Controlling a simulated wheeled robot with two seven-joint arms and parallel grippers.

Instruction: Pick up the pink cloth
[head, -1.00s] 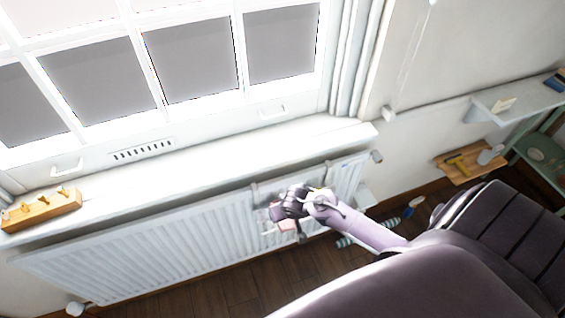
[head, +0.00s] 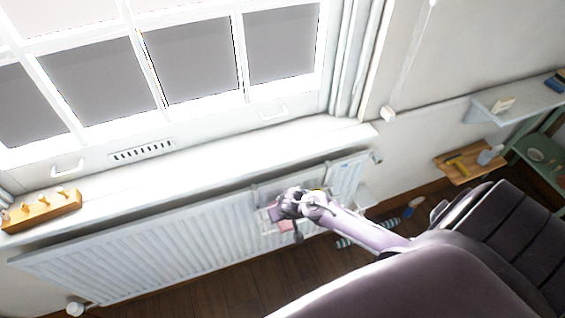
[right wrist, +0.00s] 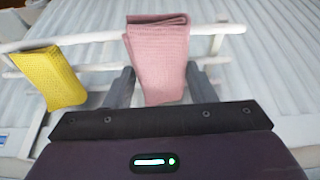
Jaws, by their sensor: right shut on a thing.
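The pink cloth (right wrist: 158,50) hangs folded over a white rail in the right wrist view. Its lower part lies between the two fingers of my right gripper (right wrist: 163,88), which is shut on it. In the head view my right gripper (head: 278,212) is at the front of the radiator, with a bit of the pink cloth (head: 286,226) showing below it. The gripper and wrist hide most of the cloth there. My left gripper is not in view.
A yellow cloth (right wrist: 48,78) hangs on the rail left of the pink one. The white radiator (head: 150,250) stands under the windowsill (head: 220,150). A wooden peg block (head: 42,211) sits on the sill's left end. A striped item (head: 352,240) lies on the floor.

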